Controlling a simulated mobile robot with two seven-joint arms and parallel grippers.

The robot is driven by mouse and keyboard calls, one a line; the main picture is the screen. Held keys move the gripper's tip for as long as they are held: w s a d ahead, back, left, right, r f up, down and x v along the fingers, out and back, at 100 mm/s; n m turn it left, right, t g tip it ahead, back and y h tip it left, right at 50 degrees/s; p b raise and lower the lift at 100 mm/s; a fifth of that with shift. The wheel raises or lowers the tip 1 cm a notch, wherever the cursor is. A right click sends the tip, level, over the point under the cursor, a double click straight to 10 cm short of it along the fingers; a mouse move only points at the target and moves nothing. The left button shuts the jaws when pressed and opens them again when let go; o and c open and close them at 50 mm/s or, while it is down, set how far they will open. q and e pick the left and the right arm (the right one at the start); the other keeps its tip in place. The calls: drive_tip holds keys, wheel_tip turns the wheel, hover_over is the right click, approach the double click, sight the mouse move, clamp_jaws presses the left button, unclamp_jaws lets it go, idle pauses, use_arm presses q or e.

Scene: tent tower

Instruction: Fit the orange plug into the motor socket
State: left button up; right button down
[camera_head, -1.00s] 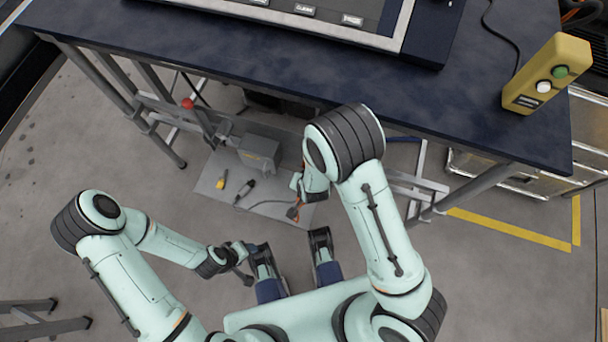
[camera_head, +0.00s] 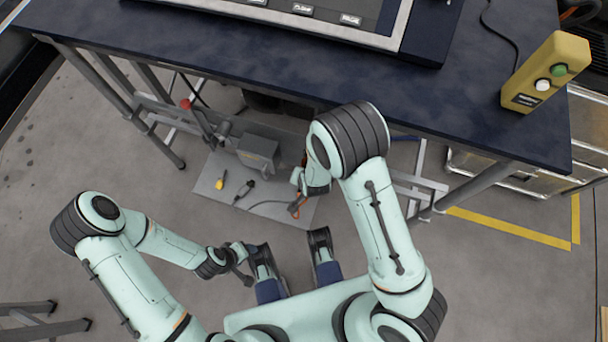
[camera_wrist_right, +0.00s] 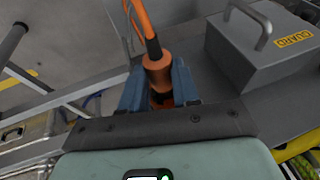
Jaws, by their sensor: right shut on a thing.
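The orange plug (camera_wrist_right: 157,72) is held between the two blue fingers of my right gripper (camera_wrist_right: 160,92) in the right wrist view, with its orange cable rising away from it. In the head view my right gripper (camera_head: 298,182) is over the right part of a grey floor plate under the table. A bit of orange (camera_head: 295,208) shows just below it. A grey box marked GUARD (camera_wrist_right: 262,52) stands to the right of the plug in the wrist view, also in the head view (camera_head: 258,150). I cannot make out the motor socket. My left gripper (camera_head: 246,266) is low, away from the plate; its jaw state is unclear.
The grey plate (camera_head: 208,180) carries a small yellow-ended item (camera_head: 220,181) and a dark connector (camera_head: 244,190) with a cable. A red-knobbed lever (camera_head: 186,104) stands left of the box. The dark table (camera_head: 270,75) overhangs, and a table leg (camera_head: 470,190) is at right.

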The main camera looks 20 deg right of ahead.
drive_tip(key=shift+w+d, duration=0.4)
drive_tip(key=shift+w, duration=0.1)
drive_tip(key=c, duration=0.8)
unclamp_jaws()
drive_tip(key=shift+o, duration=0.2)
drive_tip(key=shift+s+r, duration=0.1)
drive_tip(key=shift+r, duration=0.1)
use_arm(q)
drive_tip(key=s+d+r+g+p, duration=0.2)
drive_tip(key=s+r+p, duration=0.3)
drive_tip(key=shift+s+r+h, duration=0.2)
drive_tip(key=shift+r+h, duration=0.05)
drive_tip(key=shift+h, duration=0.15)
use_arm(e)
drive_tip(key=v, duration=1.3)
